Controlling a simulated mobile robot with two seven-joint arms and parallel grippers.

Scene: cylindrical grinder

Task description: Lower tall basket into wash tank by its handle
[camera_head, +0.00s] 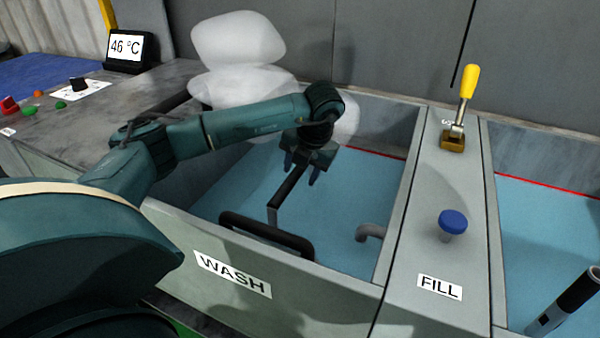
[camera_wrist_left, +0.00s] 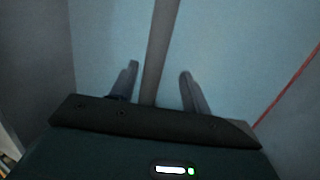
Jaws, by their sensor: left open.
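My left gripper (camera_head: 301,170) reaches over the wash tank (camera_head: 232,272) and points down, its fingers apart. A slim dark bar with a grey post (camera_head: 272,214) runs from below the gripper toward the tank's front wall; it looks like the basket's handle. In the left wrist view a grey bar (camera_wrist_left: 161,45) passes between the two open fingers (camera_wrist_left: 160,72), apart from both. I cannot tell how deep it lies between them. A black bar frame (camera_head: 265,232) sits at the tank's front edge. No basket body can be made out. My right gripper is out of view.
White steam-like puffs (camera_head: 240,40) hang behind my arm. A grey bent pipe (camera_head: 370,232) is at the tank's right. The FILL divider carries a blue knob (camera_head: 453,222) and yellow lever (camera_head: 467,85). A dark cylinder (camera_head: 565,302) stands at lower right.

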